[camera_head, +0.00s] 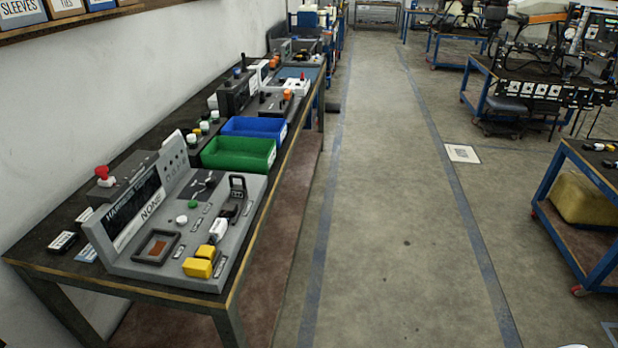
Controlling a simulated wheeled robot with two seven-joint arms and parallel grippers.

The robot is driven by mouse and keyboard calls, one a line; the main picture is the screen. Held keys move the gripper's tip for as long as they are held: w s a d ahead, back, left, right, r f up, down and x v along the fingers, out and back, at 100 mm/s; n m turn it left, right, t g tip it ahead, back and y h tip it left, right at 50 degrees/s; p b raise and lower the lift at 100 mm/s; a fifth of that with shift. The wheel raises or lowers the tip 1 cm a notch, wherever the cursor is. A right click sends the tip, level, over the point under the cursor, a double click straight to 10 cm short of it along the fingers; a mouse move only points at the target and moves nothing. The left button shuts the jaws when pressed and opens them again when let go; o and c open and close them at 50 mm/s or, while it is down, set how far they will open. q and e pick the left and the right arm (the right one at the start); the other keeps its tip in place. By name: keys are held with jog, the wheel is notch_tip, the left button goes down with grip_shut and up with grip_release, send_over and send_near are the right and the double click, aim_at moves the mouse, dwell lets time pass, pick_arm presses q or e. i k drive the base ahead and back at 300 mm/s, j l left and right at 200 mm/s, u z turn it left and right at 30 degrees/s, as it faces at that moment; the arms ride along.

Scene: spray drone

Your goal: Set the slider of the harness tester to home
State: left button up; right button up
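The harness tester (190,228) is a grey console on the near end of the long workbench at the left. Its tilted display (132,212) reads "HARNESS" and "NONE". Its top carries a black knob (203,184), a white button (182,219), a dark upright latch-like part (238,187), a white connector (218,230), yellow blocks (198,267) and a framed recess (157,247). Which part is the slider, and its position, is too small to tell. Neither of my grippers is in view.
A red emergency button (102,173) sits behind the tester. Green (240,153) and blue (255,128) bins stand farther along the workbench (142,288). The floor aisle (400,230) to its right is clear. Blue-framed carts (585,215) stand at the right.

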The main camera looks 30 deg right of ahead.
aim_at(237, 191)
jog(key=z, duration=0.4)
jog(key=i+l+u, duration=0.5)
jog(key=i+l, duration=0.15)
jog(key=l, duration=0.25)
jog(key=i+l+u, duration=0.15)
jog(key=l, duration=0.2)
jog(key=i+l+u, duration=0.15)
jog(key=l, duration=0.2)
jog(key=i+l+u, duration=0.2)
jog(key=l, duration=0.2)
